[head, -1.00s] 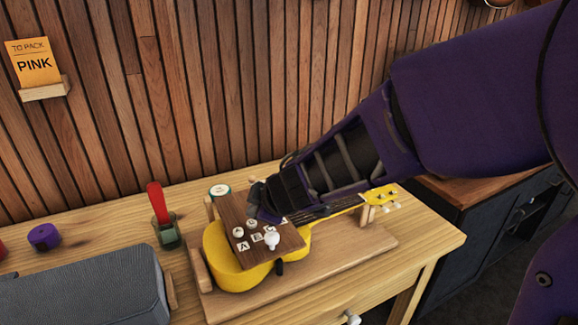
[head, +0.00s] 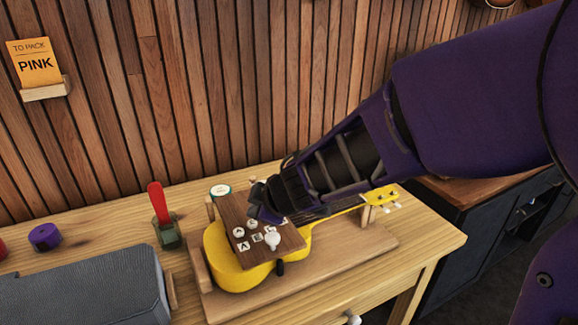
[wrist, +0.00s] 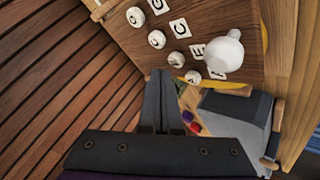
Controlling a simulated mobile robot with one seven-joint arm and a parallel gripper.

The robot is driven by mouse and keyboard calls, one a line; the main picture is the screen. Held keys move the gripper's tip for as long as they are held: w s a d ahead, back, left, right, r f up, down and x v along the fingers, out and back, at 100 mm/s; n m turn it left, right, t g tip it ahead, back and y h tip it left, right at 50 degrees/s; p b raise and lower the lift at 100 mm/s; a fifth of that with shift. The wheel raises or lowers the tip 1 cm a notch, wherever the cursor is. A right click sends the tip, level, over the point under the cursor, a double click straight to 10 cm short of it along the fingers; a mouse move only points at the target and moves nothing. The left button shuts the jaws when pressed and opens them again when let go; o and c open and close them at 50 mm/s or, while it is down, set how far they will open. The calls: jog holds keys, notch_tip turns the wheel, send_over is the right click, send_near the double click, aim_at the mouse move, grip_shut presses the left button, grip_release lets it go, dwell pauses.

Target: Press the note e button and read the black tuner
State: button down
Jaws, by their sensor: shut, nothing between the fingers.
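A brown board (head: 284,241) lies over the body of a yellow ukulele (head: 221,265). It carries a row of round white buttons with letter tiles. In the wrist view the tile E (wrist: 199,50) shows, with the E button (wrist: 176,60) to its left. A white knob (head: 272,240) stands on the board and partly covers the last tile in the wrist view. My gripper (wrist: 160,74) is shut and empty, its tips close to the E button in the picture; I cannot tell if they touch. In the head view my gripper hides part of the row. I cannot make out a black tuner for certain.
The ukulele lies in a wooden cradle (head: 352,254) on the bench. A grey case (head: 85,290), a green holder (head: 168,234) with a red handle, and a purple roll (head: 45,237) stand to the left. A slatted wall (head: 200,90) rises close behind.

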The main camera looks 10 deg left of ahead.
jog(key=shift+f, duration=0.1)
dwell(0.5)
jog(key=shift+f, duration=0.3)
jog(key=shift+f+b, duration=0.45)
jog(key=shift+f, duration=0.1)
dwell(0.6)
jog(key=shift+r+p, duration=0.95)
jog(key=shift+p, duration=0.15)
notch_tip(320, 180, up, 5)
jog(key=p, duration=0.5)
